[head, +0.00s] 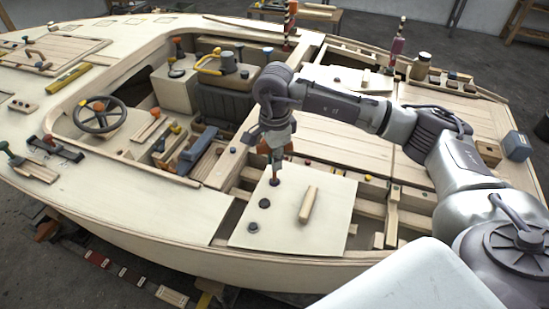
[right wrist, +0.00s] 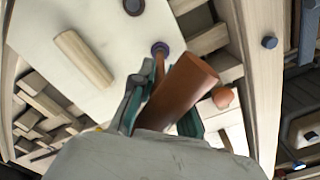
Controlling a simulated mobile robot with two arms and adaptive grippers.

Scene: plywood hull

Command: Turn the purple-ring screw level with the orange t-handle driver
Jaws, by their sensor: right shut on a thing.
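My right gripper (head: 275,146) is above the pale panel (head: 330,229) at the near side of the hull, shut on the orange t-handle driver (head: 276,160). In the right wrist view the driver's orange-brown handle (right wrist: 183,90) lies between the greenish fingers of the gripper (right wrist: 160,108). The driver points down at the purple-ring screw (right wrist: 160,48), which shows in the head view as a dark knob (head: 274,182). The driver's tip looks at or just over this screw; contact is not clear. My left gripper is not in view.
Two more dark round screws (head: 264,203) and (head: 253,227) sit on the panel. A wooden block (head: 307,204) lies beside them, also in the right wrist view (right wrist: 82,60). A steering wheel (head: 99,114) stands at the left.

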